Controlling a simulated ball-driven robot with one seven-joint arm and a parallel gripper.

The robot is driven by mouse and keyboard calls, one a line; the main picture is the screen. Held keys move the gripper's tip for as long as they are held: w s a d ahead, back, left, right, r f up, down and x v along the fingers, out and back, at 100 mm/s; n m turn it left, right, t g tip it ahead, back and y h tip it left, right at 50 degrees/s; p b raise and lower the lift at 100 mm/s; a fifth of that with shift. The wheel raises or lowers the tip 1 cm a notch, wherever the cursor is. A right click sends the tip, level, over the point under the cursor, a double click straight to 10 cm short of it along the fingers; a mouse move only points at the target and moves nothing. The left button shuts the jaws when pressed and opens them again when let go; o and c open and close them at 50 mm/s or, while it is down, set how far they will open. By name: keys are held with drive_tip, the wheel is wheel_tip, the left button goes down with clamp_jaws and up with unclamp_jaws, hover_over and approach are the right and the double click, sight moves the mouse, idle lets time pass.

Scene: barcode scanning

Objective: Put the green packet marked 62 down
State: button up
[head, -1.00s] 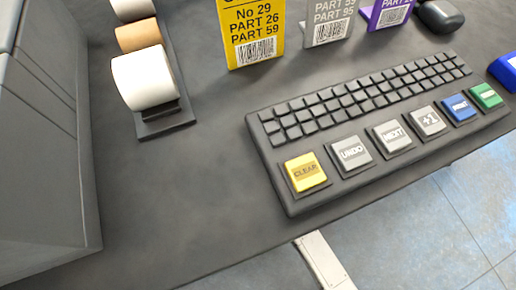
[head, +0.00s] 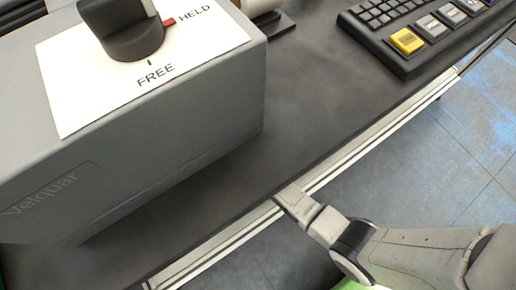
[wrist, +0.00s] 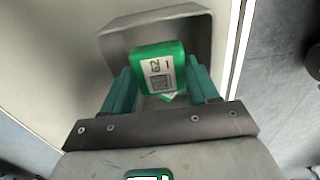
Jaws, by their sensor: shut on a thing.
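The green packet (wrist: 158,68) carries a white label with "62" and a code, and shows in the wrist view. My gripper (wrist: 160,76) is shut on it, with one teal finger on each side. Behind the packet is a grey open-sided holder or tray (wrist: 118,47) with a raised rim. I cannot tell whether the packet touches it. A small green and white piece shows just below the packet between the fingers, mostly hidden. In the head view the gripper and packet cannot be made out; a green patch shows at the bottom edge.
In the head view a large grey box (head: 190,130) stands on the dark counter (head: 300,110), its knob (head: 120,28) with a red mark at "HELD". A button keyboard (head: 420,30) is at the top right. The counter between them is clear. Tiled floor lies beyond its edge.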

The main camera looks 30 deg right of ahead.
drive_tip(key=shift+w+f+b, duration=0.1)
drive_tip(key=shift+f+b, duration=1.3)
drive_tip(key=shift+f, duration=2.1)
drive_tip(key=shift+d+f, duration=0.1)
drive_tip(key=o, duration=1.2)
drive_tip(key=shift+c, duration=0.2)
wheel_tip(320, 180, up, 12)
drive_tip(key=p, duration=0.5)
drive_tip(key=shift+p, duration=0.3)
drive_tip(key=s+d+r+m, duration=0.4)
drive_tip(key=s+r+m, duration=0.4)
drive_tip(key=m, duration=0.1)
drive_tip(key=s+d+r+m+t, duration=0.1)
drive_tip(key=s+d+r+m, duration=0.2)
drive_tip(key=s+r+m, duration=0.4)
drive_tip(key=s+m, duration=0.1)
drive_tip(key=m, duration=0.1)
drive_tip(key=shift+s+d+r+m, duration=0.3)
drive_tip(key=shift+s+d+r, duration=0.05)
drive_tip(key=shift+d+r, duration=0.05)
